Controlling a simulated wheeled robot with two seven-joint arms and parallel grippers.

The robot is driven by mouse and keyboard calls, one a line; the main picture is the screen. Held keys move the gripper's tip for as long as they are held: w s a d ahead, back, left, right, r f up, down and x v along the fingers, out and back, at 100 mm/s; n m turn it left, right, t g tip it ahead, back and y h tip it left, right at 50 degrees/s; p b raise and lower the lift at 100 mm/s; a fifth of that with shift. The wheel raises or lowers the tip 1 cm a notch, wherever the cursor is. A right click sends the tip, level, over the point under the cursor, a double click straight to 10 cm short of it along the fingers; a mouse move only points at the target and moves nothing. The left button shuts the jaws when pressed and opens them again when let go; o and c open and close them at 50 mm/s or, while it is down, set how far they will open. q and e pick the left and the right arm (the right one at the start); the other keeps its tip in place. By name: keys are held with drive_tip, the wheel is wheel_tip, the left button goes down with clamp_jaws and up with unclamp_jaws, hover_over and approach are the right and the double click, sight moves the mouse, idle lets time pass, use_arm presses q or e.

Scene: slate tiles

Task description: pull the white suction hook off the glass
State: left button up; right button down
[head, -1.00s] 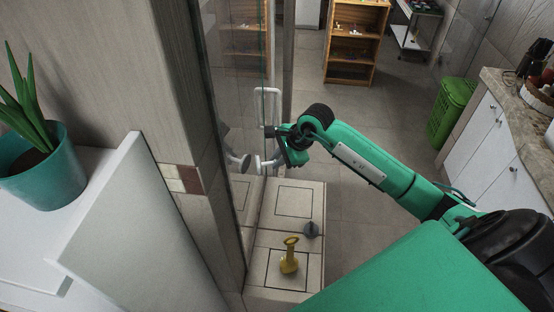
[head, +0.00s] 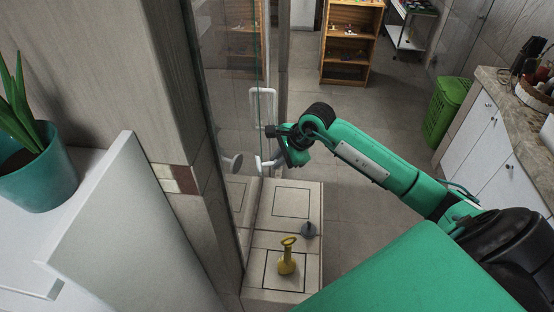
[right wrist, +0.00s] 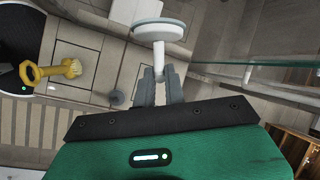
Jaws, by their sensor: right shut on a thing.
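The white suction hook (head: 258,163) is beside the glass panel (head: 232,90) in the head view, small and partly covered by my right gripper (head: 276,163). In the right wrist view my right gripper (right wrist: 160,90) is shut on the hook's stem, and the hook's round white disc (right wrist: 160,32) with its grey back rim points away from the fingers. A pale disc shape, likely its reflection, shows in the glass left of the hook with a gap between them. The hook looks apart from the glass, though the contact side is hard to see. My left gripper is out of view.
A white handle (head: 262,105) stands on the glass just above the hook. Open floor (head: 370,125) lies to the right.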

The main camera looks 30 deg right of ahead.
drive_tip(key=shift+s+d, duration=0.15)
drive_tip(key=s+d+b, duration=0.4)
drive_tip(key=d, duration=0.1)
drive_tip(key=shift+d, duration=0.25)
idle(1.0)
